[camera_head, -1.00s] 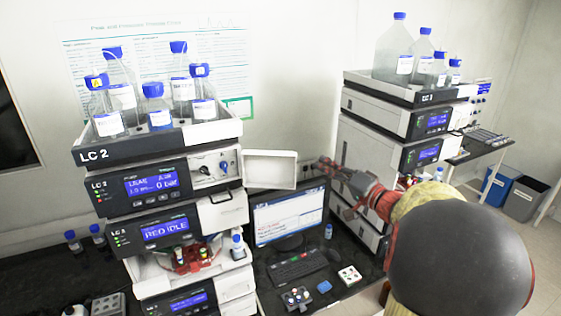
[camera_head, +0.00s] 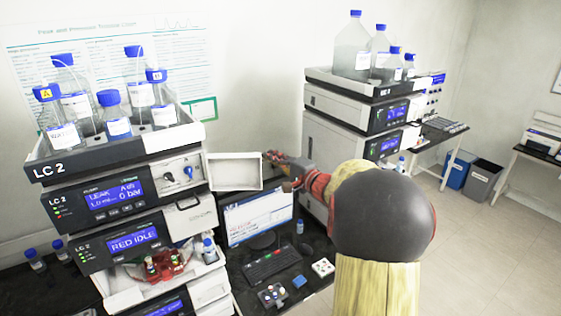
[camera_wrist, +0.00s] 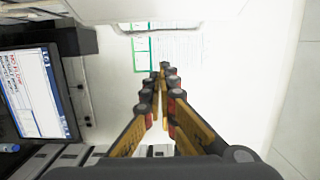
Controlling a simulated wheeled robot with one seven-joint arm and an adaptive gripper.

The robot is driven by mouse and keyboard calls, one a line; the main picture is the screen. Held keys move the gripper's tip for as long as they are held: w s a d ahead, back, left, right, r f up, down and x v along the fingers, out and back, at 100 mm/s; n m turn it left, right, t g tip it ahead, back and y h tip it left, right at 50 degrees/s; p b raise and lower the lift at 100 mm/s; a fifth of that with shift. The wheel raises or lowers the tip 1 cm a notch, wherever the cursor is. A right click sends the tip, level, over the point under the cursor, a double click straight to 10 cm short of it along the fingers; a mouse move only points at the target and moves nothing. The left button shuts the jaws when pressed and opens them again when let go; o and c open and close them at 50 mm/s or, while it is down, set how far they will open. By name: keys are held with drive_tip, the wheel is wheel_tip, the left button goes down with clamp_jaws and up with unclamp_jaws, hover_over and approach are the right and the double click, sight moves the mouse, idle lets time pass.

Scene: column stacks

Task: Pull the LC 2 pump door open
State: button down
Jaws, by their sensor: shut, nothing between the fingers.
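The LC 2 pump module (camera_head: 115,194) is in the left stack under the bottle tray, its display reading LEAK. Its white pump door (camera_head: 234,171) stands swung out to the right, its shallow inner side facing the head camera. Valves (camera_head: 178,175) show in the uncovered bay. My gripper (camera_head: 273,157) is shut and empty, just right of the door's free edge; whether it touches the edge cannot be told. In the wrist view the shut fingers (camera_wrist: 164,75) point at the wall, and a white panel, likely the door, (camera_wrist: 165,9) crosses the top.
A monitor (camera_head: 257,218) and keyboard (camera_head: 271,264) stand below the door and gripper. Reagent bottles (camera_head: 112,117) top the left stack. A second instrument stack (camera_head: 325,150) stands close behind my arm. Open floor lies at right.

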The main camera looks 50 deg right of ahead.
drive_tip(key=a, duration=0.1)
drive_tip(key=s+a+p, duration=0.1)
drive_tip(key=a, duration=0.1)
drive_tip(key=shift+a, duration=0.15)
drive_tip(key=shift+s, duration=0.1)
idle(0.4)
drive_tip(key=s+a+m+h, duration=0.1)
drive_tip(key=h, duration=0.1)
drive_tip(key=s+a+m+h+b, duration=0.1)
drive_tip(key=s, duration=0.1)
drive_tip(key=s+a+m+g+h, duration=0.1)
drive_tip(key=h, duration=0.1)
drive_tip(key=shift+s+a+h+b, duration=0.15)
drive_tip(key=shift+h+b, duration=0.15)
drive_tip(key=shift+w, duration=0.2)
